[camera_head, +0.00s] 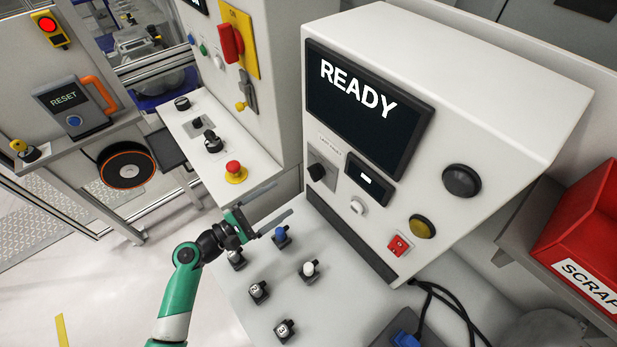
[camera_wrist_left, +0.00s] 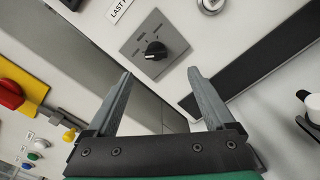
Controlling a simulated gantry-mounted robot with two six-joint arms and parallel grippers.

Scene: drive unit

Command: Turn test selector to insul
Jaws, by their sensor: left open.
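The test selector (camera_head: 317,173) is a black rotary knob on a grey plate on the white tester's front, left of a small display. In the left wrist view the selector (camera_wrist_left: 155,50) sits just beyond and between my fingertips, its pointer turned to the side; its plate labels are too small to read. My left gripper (camera_head: 283,200) is open and empty, in front of and to the left of the knob, apart from it. Its two grey fingers also show in the left wrist view (camera_wrist_left: 160,72). My right gripper is not in view.
The tester's screen (camera_head: 355,105) reads READY. Several small knobbed parts, one blue (camera_head: 281,234), stand on the shelf below my left gripper. A red emergency button (camera_head: 234,170) is on the left console. A red scrap bin (camera_head: 590,235) is at the right.

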